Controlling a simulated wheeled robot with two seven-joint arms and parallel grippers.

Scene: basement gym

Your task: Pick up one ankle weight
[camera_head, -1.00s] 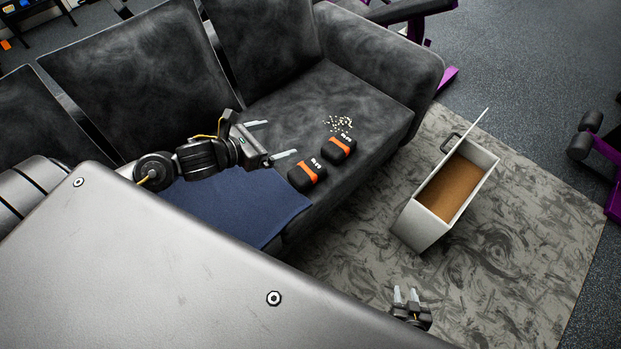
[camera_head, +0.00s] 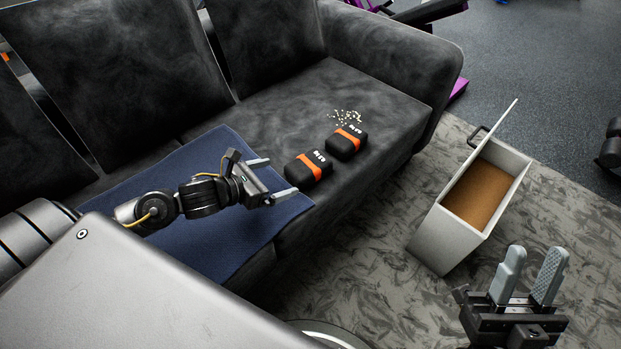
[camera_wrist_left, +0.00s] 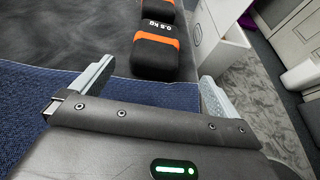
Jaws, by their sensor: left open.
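Two black ankle weights with orange bands lie side by side on the dark sofa seat in the head view: the nearer weight (camera_head: 308,170) and the farther weight (camera_head: 346,142). My left gripper (camera_head: 271,178) is open and empty, over the blue cloth, just left of the nearer weight and apart from it. In the left wrist view the nearer weight (camera_wrist_left: 155,54), marked 0.5 kg, sits ahead between the open fingers (camera_wrist_left: 146,88); the farther weight (camera_wrist_left: 158,12) is partly cut off behind it. My right gripper (camera_head: 530,275) is open and empty at the lower right, above the rug.
The dark sofa (camera_head: 262,110) has a blue cloth (camera_head: 225,245) on its seat. Small pale crumbs (camera_head: 345,117) lie behind the weights. An open grey box (camera_head: 437,240) with a brown inside stands on the patterned rug (camera_head: 365,270). Gym equipment stands at the right edge.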

